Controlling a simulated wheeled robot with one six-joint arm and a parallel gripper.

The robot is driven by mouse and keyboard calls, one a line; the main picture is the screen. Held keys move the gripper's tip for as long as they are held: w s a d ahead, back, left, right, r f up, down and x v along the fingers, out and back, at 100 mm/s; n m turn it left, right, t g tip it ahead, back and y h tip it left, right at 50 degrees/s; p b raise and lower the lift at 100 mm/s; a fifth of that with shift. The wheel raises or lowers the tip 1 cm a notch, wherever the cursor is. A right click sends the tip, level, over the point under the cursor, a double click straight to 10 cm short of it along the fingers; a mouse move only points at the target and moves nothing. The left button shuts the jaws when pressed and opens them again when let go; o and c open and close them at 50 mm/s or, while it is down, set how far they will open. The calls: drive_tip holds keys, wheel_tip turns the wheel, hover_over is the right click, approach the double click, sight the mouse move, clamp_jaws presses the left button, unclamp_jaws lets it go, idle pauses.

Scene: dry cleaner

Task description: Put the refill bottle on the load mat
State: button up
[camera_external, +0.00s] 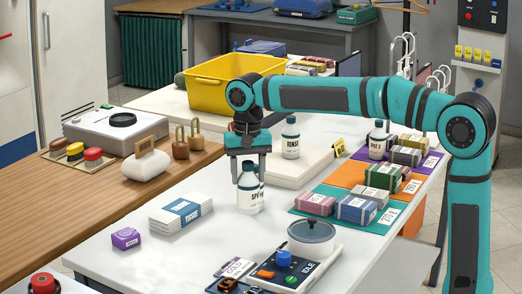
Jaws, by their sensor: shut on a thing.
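My gripper (250,176) points down over the white table and is shut on a white bottle (249,198) with a dark cap and a label starting "SP". The bottle is upright; I cannot tell whether its base touches the table. A similar bottle labelled "RINSE" (291,142) stands behind it on a cream board (315,160). Another white bottle (376,141) stands further right. None has a readable "refill" label. Teal (380,225), orange (345,175) and purple mats lie at the right; I cannot tell which mat is the load mat.
Folded packs (356,210) lie on the coloured mats. A white stack with a blue band (180,213) and a purple box (126,238) lie left of the held bottle. A lidded pot (311,240) on a control unit stands in front. A yellow tub (210,88) stands behind.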

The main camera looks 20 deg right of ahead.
drive_tip(key=shift+r, duration=0.95)
drive_tip(key=r, duration=0.5)
drive_tip(key=shift+w+d+r, duration=0.15)
drive_tip(key=shift+w+d, duration=0.05)
drive_tip(key=shift+w, duration=0.2)
drive_tip(key=w+d+m, duration=0.6)
drive_tip(key=w+d, duration=1.8)
drive_tip(key=d, duration=0.1)
drive_tip(key=w+d+m, duration=0.1)
drive_tip(key=w+d, duration=0.2)
drive_tip(key=d, duration=0.6)
drive_tip(key=w+d+m, duration=0.2)
drive_tip(key=w+d, duration=0.2)
drive_tip(key=d, duration=0.4)
wheel_tip(320, 180, down, 15)
drive_tip(key=shift+s, duration=0.3)
